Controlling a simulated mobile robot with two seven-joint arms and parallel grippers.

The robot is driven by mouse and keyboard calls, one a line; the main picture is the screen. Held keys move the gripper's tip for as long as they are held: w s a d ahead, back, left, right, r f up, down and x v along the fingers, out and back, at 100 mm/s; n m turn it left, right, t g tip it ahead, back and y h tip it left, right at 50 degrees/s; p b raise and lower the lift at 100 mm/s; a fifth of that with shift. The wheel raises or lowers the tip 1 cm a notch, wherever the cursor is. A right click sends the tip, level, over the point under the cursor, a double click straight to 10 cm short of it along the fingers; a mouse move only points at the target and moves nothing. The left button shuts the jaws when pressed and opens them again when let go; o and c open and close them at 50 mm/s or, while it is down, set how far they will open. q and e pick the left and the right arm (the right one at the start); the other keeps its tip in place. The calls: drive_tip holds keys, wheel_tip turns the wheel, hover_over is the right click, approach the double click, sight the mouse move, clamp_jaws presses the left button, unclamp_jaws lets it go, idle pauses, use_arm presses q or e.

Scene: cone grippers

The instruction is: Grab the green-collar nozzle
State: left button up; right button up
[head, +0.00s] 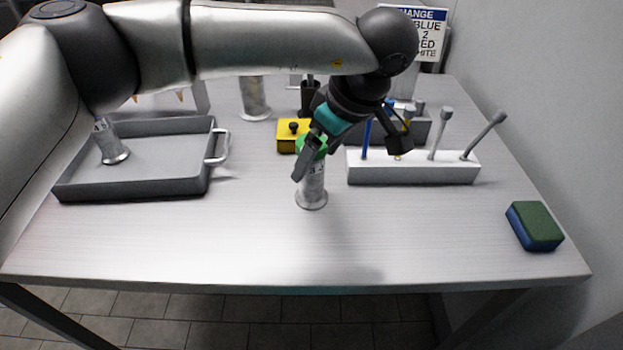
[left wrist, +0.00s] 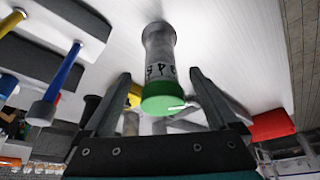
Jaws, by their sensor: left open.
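The green-collar nozzle (head: 312,195) stands upright on the table, a grey metal piece with a flared foot, dark marks on its side and a green collar at its top. My left gripper (head: 307,163) comes down at a slant over its top and hides part of the collar. In the left wrist view the nozzle (left wrist: 160,52) shows between the two spread fingers of the left gripper (left wrist: 160,74). The fingers are open, with a gap visible on both sides of the green collar. My right gripper is not in view.
A grey tray (head: 130,187) with another metal nozzle (head: 110,142) in it stands at left. A white rack (head: 412,174) with upright tools is close at right. A yellow box (head: 287,136) sits behind, a green-and-blue sponge (head: 534,226) at far right. The front table is clear.

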use_arm(q)
drive_tip(key=shift+a+b+x, duration=0.15)
drive_tip(key=shift+b+x, duration=0.3)
drive_tip(key=shift+x, duration=0.65)
drive_tip(key=shift+a+b+x, duration=0.1)
drive_tip(key=shift+b+x, duration=0.3)
drive_tip(key=shift+x, duration=0.75)
drive_tip(key=shift+w+a+f, duration=0.15)
drive_tip(key=shift+w+f, duration=0.05)
drive_tip(key=shift+w, duration=0.05)
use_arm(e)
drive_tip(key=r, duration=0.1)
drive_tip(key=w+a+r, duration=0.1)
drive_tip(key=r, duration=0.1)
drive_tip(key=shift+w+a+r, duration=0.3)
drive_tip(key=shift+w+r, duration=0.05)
use_arm(q)
clamp_jaws()
